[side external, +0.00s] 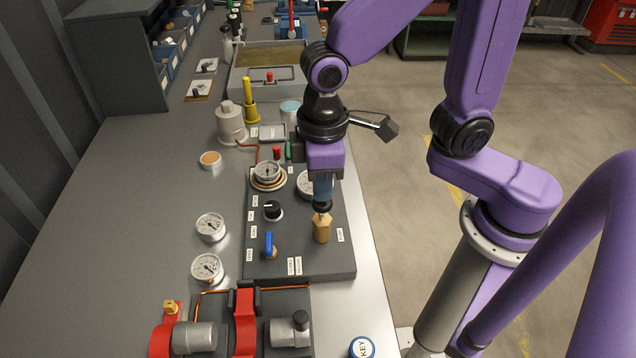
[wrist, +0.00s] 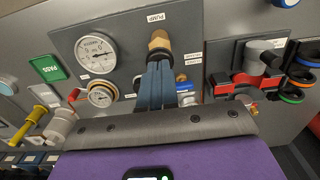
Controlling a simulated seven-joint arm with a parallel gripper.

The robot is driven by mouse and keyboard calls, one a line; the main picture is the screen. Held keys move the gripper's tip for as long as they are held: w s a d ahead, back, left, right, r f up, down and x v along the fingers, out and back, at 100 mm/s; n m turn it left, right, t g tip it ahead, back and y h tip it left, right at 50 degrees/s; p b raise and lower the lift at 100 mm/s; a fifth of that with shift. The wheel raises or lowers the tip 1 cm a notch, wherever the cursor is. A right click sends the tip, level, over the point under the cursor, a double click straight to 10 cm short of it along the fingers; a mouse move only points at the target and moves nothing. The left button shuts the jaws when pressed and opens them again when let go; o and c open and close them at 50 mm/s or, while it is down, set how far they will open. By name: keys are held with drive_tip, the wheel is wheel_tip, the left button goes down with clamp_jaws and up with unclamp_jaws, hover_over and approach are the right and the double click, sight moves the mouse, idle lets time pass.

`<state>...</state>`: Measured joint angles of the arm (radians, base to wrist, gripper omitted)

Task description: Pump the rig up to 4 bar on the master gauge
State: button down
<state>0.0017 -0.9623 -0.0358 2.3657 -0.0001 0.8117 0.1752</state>
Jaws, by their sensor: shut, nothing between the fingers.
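A dark grey panel (side external: 300,262) carries the rig. A brass pump fitting (side external: 322,229) with a black top stands on its right side; in the wrist view the fitting (wrist: 159,40) is beside a PUMP label. My gripper (side external: 322,199) is directly above the black top, fingers shut and empty; its fingertips (wrist: 158,64) overlap the fitting's lower end in the wrist view. I cannot tell whether they touch. A large white gauge (wrist: 97,53) is partly hidden by my gripper in the side view. A smaller brass-rimmed gauge (side external: 267,171) is beside it. I cannot read either value or tell which is the master.
A black knob (side external: 272,209) and a blue lever (side external: 269,243) are on the panel's left. Two loose gauges (side external: 210,227) lie left of it. Red clamps (side external: 244,318) stand in front. A grey cylinder (side external: 230,124) and yellow-handled tool (side external: 249,100) are behind. The left bench is mostly clear.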

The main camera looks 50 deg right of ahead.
drive_tip(key=shift+f, duration=0.15)
drive_tip(key=shift+f, duration=1.35)
drive_tip(key=shift+r, duration=1.5)
drive_tip(key=shift+f, duration=0.1)
drive_tip(key=shift+f, duration=1.4)
drive_tip(key=shift+r, duration=1.5)
drive_tip(key=shift+f, duration=0.1)
